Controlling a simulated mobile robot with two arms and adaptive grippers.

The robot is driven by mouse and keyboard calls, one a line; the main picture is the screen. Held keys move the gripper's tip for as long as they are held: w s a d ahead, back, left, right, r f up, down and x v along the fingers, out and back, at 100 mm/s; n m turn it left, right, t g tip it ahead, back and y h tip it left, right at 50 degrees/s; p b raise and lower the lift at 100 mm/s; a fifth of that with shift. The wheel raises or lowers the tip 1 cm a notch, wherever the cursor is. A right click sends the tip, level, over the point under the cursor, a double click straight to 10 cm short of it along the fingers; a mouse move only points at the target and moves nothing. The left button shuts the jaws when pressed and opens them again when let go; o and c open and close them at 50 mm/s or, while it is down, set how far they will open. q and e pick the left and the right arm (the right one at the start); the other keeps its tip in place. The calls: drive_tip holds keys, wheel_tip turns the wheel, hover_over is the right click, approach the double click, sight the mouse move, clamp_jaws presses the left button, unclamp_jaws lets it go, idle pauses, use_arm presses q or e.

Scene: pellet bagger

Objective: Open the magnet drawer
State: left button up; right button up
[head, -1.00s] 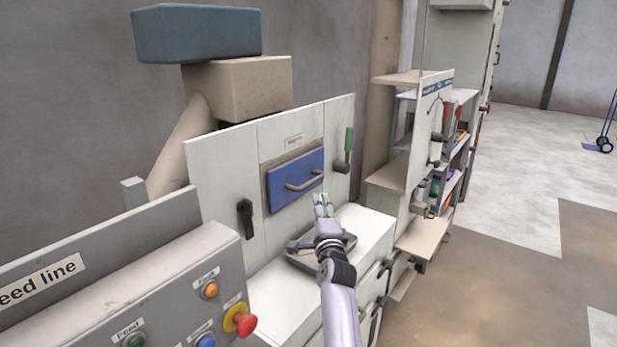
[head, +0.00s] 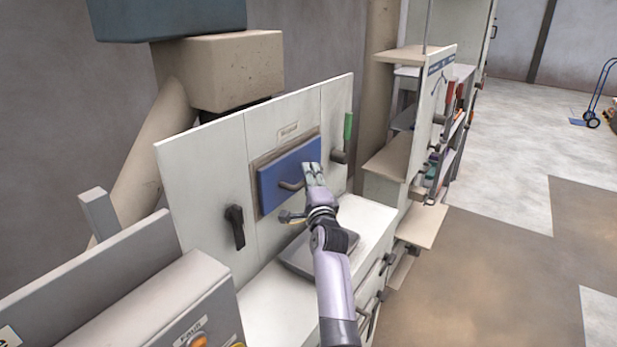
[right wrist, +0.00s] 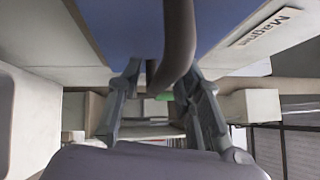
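The magnet drawer (head: 285,176) has a blue front set in the white panel of the machine, under a small label, and looks closed. Its grey bar handle (head: 291,185) is partly hidden behind my right gripper (head: 312,170). In the right wrist view, the handle (right wrist: 177,45) runs between the two spread fingers of my right gripper (right wrist: 165,72), with a small gap beside the left finger. The blue drawer front (right wrist: 120,25) fills the top of that view. My left gripper is not in view.
A black lever (head: 235,226) is left of the drawer and a green-handled lever (head: 347,135) right of it. A grey tray (head: 300,262) lies on the white ledge below. A control panel (head: 150,310) stands at lower left, shelves (head: 440,150) at right.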

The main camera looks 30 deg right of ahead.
drive_tip(key=shift+f, duration=0.1)
clamp_jaws()
drive_tip(key=shift+f, duration=0.1)
idle(0.6)
